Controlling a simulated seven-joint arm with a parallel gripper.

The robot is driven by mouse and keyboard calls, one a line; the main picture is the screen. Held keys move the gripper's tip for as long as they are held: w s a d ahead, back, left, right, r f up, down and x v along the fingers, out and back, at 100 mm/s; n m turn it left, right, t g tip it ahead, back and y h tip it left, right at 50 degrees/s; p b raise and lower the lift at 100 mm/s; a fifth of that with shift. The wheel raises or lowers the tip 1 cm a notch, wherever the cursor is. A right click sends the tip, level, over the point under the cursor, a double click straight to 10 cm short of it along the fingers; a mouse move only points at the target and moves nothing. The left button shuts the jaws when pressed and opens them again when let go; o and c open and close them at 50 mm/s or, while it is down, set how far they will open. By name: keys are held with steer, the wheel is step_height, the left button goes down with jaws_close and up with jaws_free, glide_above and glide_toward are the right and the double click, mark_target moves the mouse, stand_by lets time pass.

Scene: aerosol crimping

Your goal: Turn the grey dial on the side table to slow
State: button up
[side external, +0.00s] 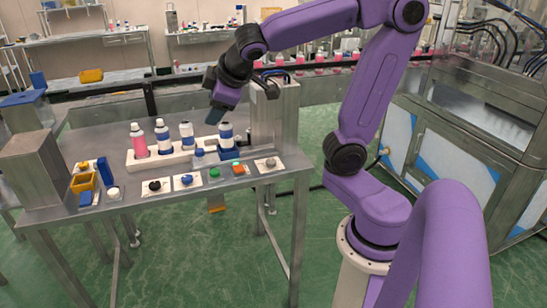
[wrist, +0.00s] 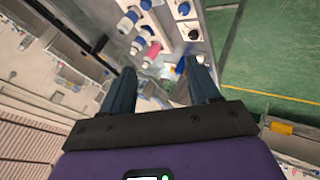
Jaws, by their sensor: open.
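The grey dial (side external: 270,162) sits on a pale plate at the right end of a row of controls along the front edge of the metal side table (side external: 100,140). Its setting is too small to read. My gripper (side external: 215,116) is raised above the back right of the table, behind and above the dial and well apart from it. The gripper is open and empty; its two dark fingers stand apart in the wrist view (wrist: 162,78). I cannot pick out the grey dial for certain in the wrist view.
A black knob (side external: 154,185), a blue knob (side external: 187,180), a green button (side external: 214,173) and an orange switch (side external: 238,169) share the front row. Behind them a white rack (side external: 160,160) holds several bottles. A metal housing (side external: 275,110) stands at the table's back right.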

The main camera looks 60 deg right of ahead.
steer(key=w+d+r+m+t, duration=0.2)
steer(key=w+d+r+t, duration=0.55)
steer(key=d, duration=0.55)
steer(key=s+d+f+m+g+y, duration=0.1)
steer(key=s+d+f+m+g, duration=0.1)
steer(key=s+d+f+g, duration=0.5)
steer(key=s+d+f+m+g+y, duration=0.1)
steer(key=s+f+m+g+y, duration=0.2)
steer(key=s, duration=0.8)
steer(key=h, duration=0.1)
glide_toward(271, 161)
steer(key=shift+g, duration=0.45)
steer(key=shift+w+x, duration=0.2)
steer(key=shift+x, duration=1.8)
steer(key=shift+w+x, duration=0.15)
steer(key=shift+x, duration=1.8)
steer(key=shift+r, duration=0.15)
steer(key=c, duration=1)
